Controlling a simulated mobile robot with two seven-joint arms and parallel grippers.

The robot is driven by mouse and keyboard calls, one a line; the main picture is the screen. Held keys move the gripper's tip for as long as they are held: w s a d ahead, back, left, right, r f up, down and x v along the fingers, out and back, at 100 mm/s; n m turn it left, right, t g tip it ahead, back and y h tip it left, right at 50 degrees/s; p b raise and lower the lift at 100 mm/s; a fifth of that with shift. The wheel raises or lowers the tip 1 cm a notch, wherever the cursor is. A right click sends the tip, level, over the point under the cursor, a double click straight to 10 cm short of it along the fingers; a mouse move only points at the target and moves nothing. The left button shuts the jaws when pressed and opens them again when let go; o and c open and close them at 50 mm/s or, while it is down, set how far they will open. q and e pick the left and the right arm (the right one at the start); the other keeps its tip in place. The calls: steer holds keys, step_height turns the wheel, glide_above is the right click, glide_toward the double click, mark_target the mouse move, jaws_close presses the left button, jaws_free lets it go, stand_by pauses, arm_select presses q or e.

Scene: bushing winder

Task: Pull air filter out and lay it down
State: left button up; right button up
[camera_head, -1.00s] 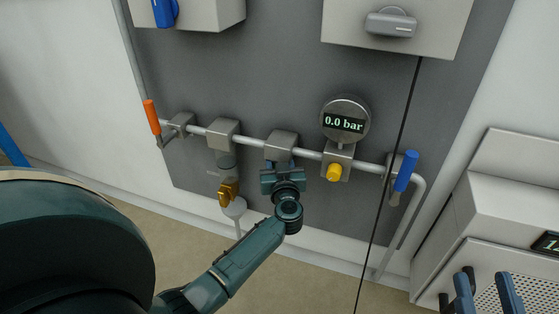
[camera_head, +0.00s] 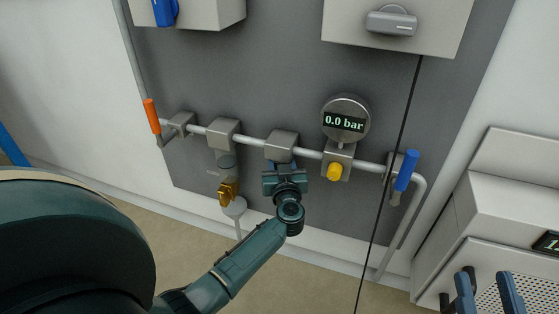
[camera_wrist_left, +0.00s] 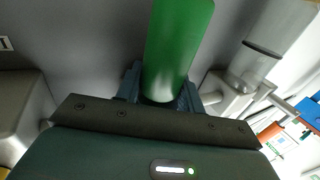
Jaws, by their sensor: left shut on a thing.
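The air filter, a green cylinder (camera_wrist_left: 178,45), stands between my left gripper's dark blue fingers in the left wrist view. My left gripper (camera_head: 284,172) is shut on it, right below the middle grey block (camera_head: 282,145) on the pipe. In the head view the gripper hides the filter. I cannot tell whether its top end is still inside the block. My right gripper (camera_head: 488,292) shows at the lower right edge, its blue fingers apart and nothing seen between them, far from the filter.
A gauge reading 0.0 bar (camera_head: 345,121) with a yellow knob (camera_head: 334,172) is right of the block. An orange lever (camera_head: 152,115) and a blue lever (camera_head: 406,170) flank the pipe. A white machine (camera_head: 500,215) stands at right.

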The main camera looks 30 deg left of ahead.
arm_select(q)
steer(key=shift+a+f+b, duration=0.15)
steer(key=shift+f+b, duration=0.45)
steer(key=shift+f, duration=1.1)
steer(key=shift+s+r, duration=0.1)
steer(key=shift+r, duration=0.05)
